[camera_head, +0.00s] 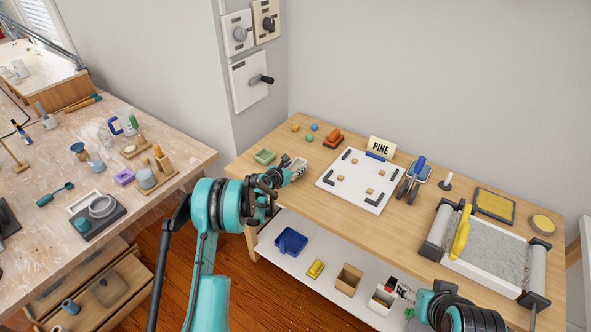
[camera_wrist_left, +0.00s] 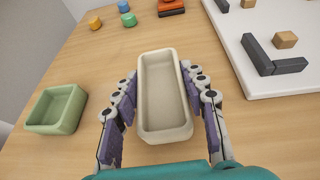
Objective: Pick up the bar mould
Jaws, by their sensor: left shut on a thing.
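The bar mould (camera_wrist_left: 165,97) is a long cream open-topped trough. In the left wrist view it lies lengthwise between the two fingers of my left gripper (camera_wrist_left: 163,100), which is shut on its long sides. The mould's inside is empty. In the head view my left gripper (camera_head: 292,170) is at the left end of the wooden table, and the mould is mostly hidden by it. I cannot tell whether the mould touches the table. My right gripper (camera_head: 398,289) is low at the bottom right, near the lower shelf; its fingers are too small to read.
A green square mould (camera_head: 265,156) stands just left of the left gripper; it also shows in the left wrist view (camera_wrist_left: 56,110). A white board (camera_head: 345,192) with dark corner pieces lies to the right. Small coloured pots and an orange block sit behind. Bare wood surrounds the mould.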

